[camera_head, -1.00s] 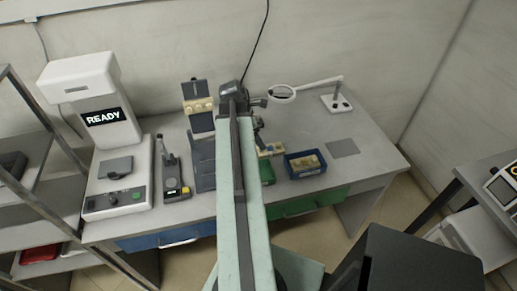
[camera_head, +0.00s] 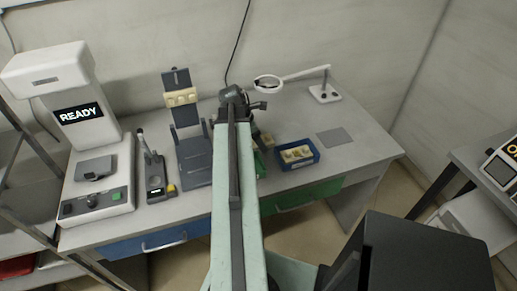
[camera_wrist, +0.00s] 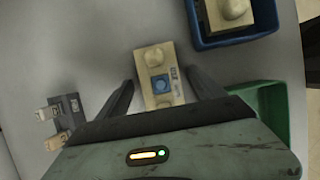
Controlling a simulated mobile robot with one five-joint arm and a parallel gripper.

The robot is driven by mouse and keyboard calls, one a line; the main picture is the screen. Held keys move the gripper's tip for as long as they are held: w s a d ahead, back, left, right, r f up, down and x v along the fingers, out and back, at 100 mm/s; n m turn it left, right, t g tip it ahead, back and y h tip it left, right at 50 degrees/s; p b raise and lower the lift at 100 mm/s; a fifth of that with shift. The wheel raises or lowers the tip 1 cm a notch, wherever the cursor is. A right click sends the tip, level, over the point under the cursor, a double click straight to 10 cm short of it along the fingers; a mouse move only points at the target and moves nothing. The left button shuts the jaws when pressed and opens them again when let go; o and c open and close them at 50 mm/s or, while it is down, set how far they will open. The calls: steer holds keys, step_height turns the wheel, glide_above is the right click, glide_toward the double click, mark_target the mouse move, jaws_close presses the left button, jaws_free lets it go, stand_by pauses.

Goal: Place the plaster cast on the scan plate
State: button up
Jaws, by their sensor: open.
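A cream plaster cast (camera_wrist: 155,62) with a blue square on top and small dark print on its side lies on the grey bench. In the wrist view, my gripper (camera_wrist: 159,79) is open, with one finger on each side of the cast and a gap to it. I cannot tell how high the fingers are above the bench. In the head view, the cast (camera_head: 267,140) shows only partly beside my arm, which hides most of my gripper.
A blue tray (camera_head: 316,160) with cream casts stands right of my arm, beside a green tray (camera_wrist: 285,125). A dark rack (camera_head: 195,160) with casts and a small upright device (camera_head: 155,185) stand between arm and scanner. A magnifier lamp (camera_head: 322,92) stands behind right.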

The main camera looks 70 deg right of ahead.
jaws_close()
step_height(320, 180, up, 10)
steer(key=p, duration=1)
